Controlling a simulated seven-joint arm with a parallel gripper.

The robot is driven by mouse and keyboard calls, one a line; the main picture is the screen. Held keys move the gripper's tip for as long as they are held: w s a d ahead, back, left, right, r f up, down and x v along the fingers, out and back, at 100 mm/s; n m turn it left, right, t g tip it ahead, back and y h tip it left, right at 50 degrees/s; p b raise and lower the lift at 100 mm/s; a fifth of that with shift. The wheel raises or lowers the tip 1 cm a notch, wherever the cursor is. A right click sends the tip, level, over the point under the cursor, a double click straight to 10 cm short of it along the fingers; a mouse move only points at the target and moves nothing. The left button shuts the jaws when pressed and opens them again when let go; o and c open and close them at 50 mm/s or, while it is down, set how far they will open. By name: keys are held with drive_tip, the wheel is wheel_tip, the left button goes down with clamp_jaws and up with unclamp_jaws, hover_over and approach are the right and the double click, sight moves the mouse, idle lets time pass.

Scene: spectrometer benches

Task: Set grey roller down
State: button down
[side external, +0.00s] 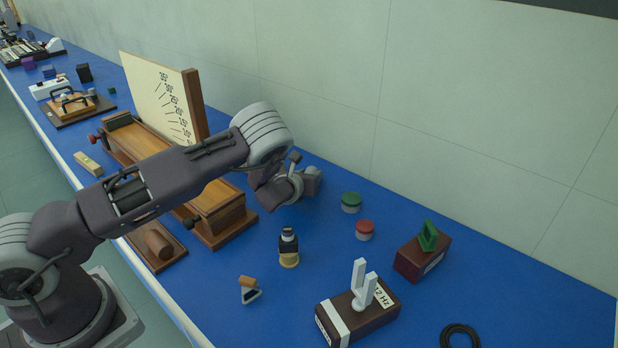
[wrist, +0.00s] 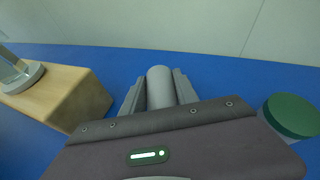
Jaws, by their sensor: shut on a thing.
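The grey roller (wrist: 160,87) is a smooth light grey cylinder. In the wrist view it sits between the two fingers of my gripper (wrist: 159,93), which are shut on it from both sides. Its near end is hidden behind the gripper body. In the side view my gripper (side external: 312,182) is over the blue bench top, between the wooden stand and the green-lidded tin. The fingers hide most of the roller there. I cannot tell whether the roller touches the bench.
A green-lidded tin (side external: 351,202) stands close by on the right, also in the wrist view (wrist: 291,116). A red-lidded tin (side external: 365,230) is nearer. The wooden stand with its scale board (side external: 165,95) is left. The blue bench (side external: 480,275) has bare patches; the wall (side external: 450,90) bounds its back.

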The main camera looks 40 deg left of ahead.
sight(310, 171)
wheel_tip(310, 171, up, 9)
drive_tip(key=shift+r, duration=0.2)
drive_tip(key=shift+m+g+y, duration=0.3)
drive_tip(key=shift+m+y, duration=0.4)
drive_tip(key=shift+m, duration=0.1)
drive_tip(key=f, duration=0.8)
drive_tip(key=shift+w+d+f, duration=0.1)
drive_tip(key=shift+w+d, duration=0.1)
drive_tip(key=shift+d, duration=0.1)
drive_tip(key=shift+f, duration=0.6)
drive_tip(key=c, duration=0.9)
unclamp_jaws()
drive_tip(key=shift+o, duration=0.2)
